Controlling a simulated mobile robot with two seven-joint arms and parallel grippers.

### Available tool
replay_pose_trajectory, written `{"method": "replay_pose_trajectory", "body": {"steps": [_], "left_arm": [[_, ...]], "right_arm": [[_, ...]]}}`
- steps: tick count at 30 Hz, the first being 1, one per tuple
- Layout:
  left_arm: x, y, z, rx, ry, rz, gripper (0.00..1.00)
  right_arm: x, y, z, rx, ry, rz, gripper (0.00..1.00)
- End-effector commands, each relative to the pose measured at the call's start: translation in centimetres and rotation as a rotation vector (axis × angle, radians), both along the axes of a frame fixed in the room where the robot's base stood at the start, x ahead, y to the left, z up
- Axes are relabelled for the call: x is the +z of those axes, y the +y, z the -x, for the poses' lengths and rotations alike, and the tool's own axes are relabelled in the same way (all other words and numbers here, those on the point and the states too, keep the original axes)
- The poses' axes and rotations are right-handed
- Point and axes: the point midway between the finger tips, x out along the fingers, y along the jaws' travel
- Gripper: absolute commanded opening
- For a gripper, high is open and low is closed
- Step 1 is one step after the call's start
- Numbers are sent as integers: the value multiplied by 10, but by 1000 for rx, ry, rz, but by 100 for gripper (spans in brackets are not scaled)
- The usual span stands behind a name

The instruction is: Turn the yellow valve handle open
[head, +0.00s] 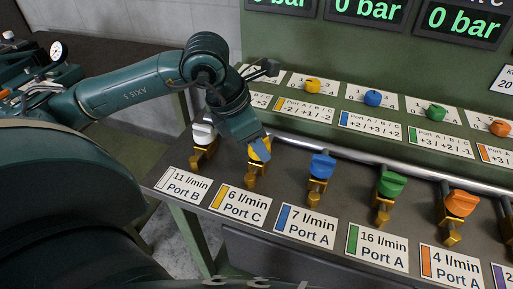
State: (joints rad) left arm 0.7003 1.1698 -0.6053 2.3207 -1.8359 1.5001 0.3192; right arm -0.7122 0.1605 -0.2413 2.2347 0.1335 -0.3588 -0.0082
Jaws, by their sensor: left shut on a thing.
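The yellow valve handle (261,149) sits on its brass valve body (252,174), above the label "6 l/min Port C" (240,204). My left gripper (256,141) comes down from the upper left and is shut on the yellow handle. Its fingers cover part of the handle, so the handle's exact angle is hard to tell. My right gripper is not in view.
A white handle (204,133) stands close on the left and a blue handle (322,166) on the right. Green (391,184) and orange (461,203) handles follow. A grey pipe (350,162) runs behind. Displays (463,19) above read 0 bar.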

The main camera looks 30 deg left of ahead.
Motion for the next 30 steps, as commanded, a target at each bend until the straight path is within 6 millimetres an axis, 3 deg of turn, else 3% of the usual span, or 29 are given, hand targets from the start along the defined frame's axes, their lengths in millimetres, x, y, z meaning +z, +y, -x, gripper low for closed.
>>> {"method": "replay_pose_trajectory", "body": {"steps": [15, 30], "left_arm": [[-1, -2, 1, 391, 1, -1, 18], [0, -3, 1, 501, 3, -1, 18]], "right_arm": [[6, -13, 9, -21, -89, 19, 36], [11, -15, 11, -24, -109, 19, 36]]}}
